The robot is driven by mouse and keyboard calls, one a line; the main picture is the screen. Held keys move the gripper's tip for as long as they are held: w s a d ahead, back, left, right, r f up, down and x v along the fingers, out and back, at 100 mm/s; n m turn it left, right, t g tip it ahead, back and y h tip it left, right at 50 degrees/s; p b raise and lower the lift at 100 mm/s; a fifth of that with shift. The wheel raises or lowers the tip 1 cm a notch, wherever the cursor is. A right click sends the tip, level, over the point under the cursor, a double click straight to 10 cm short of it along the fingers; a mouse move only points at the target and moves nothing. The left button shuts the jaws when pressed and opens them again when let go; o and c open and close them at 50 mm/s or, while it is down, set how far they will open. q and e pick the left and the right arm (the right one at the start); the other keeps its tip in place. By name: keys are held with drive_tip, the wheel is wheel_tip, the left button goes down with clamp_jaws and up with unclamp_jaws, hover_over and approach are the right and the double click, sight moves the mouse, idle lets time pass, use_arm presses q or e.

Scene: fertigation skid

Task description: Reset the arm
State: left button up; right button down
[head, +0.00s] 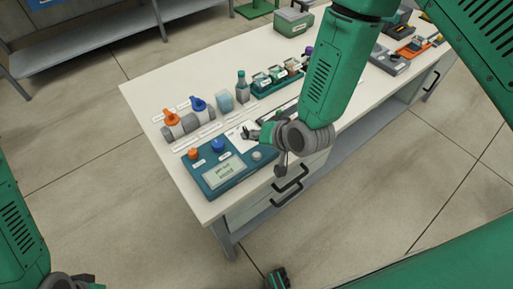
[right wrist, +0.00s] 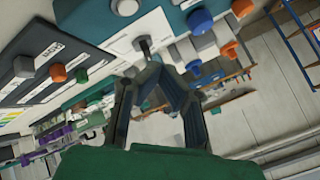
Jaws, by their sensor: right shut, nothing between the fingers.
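My right gripper (head: 249,133) reaches in from the upper right over the bench. It is low above the back right part of a teal control box (head: 209,186). In the right wrist view its two dark fingers (right wrist: 150,66) are together with nothing between them. Their tips are close to a grey lever (right wrist: 143,44) on a white panel (right wrist: 120,42); I cannot tell whether they touch it. The box carries an orange knob (head: 193,154), a blue knob (head: 218,145), a grey round button (head: 257,155) and a display (head: 223,173). My left wrist is at the lower left edge, its fingers out of view.
A rack of small jars (head: 277,80) stands to the right. Drawer handles (head: 290,190) stick out below the bench (head: 150,90). The floor in front is mostly open.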

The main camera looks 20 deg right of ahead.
drive_tip(key=shift+r, duration=0.15)
idle(0.3)
drive_tip(key=s+d+f+n+g+h+b, duration=0.2)
drive_tip(key=s+d+f+b, duration=0.4)
drive_tip(key=s+f, duration=0.4)
drive_tip(key=s+d+f+n+g+h+b, duration=0.2)
drive_tip(key=s+d+f+g+b, duration=0.3)
drive_tip(key=s+f, duration=0.5)
drive_tip(key=s+d+b, duration=0.2)
drive_tip(key=s+d, duration=0.1)
drive_tip(key=s, duration=0.5)
drive_tip(key=shift+f+g, duration=0.3)
drive_tip(key=shift+f, duration=0.05)
